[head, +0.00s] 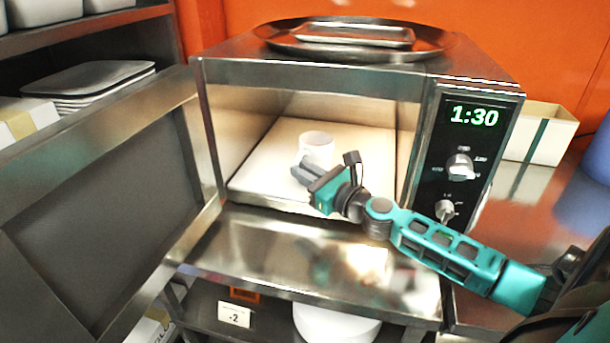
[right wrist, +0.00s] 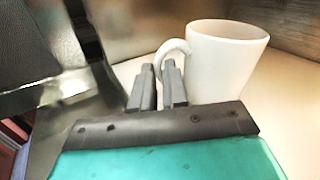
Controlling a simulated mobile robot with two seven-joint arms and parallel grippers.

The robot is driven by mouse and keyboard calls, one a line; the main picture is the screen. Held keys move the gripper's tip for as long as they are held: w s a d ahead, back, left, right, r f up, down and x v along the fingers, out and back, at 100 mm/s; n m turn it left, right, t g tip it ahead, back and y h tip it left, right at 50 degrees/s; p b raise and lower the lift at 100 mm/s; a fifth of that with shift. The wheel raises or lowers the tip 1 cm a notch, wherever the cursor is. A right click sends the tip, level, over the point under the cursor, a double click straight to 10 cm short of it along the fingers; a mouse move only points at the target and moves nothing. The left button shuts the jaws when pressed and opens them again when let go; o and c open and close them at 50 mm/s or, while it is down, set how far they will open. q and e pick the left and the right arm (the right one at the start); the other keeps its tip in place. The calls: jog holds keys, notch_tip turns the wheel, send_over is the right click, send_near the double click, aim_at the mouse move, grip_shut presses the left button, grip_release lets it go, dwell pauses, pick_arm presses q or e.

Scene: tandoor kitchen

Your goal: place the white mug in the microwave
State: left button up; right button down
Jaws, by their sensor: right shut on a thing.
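The white mug (head: 316,146) is inside the open microwave (head: 312,72), low over or on its pale floor plate (head: 262,172); I cannot tell whether it touches. My right gripper (head: 303,172) reaches in through the opening and is shut on the mug's handle. In the right wrist view the mug (right wrist: 226,62) stands upright, with its handle (right wrist: 170,58) at the fingertips of the gripper (right wrist: 160,72). The mug's lower part is partly hidden by the gripper. My left gripper is not in view.
The microwave door (head: 100,200) hangs wide open at the left. A control panel (head: 462,160) is at the right of the opening. A round tray (head: 352,42) lies on top. A steel shelf (head: 300,255) is below, and the plate around the mug is clear.

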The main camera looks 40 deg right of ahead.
jog(key=shift+r, duration=0.1)
jog(key=c, duration=1.1)
grip_release()
jog(key=shift+c, duration=0.2)
jog(key=s+d+b, duration=0.1)
jog(key=s+d, duration=0.1)
jog(key=s, duration=1)
jog(key=shift+w, duration=0.1)
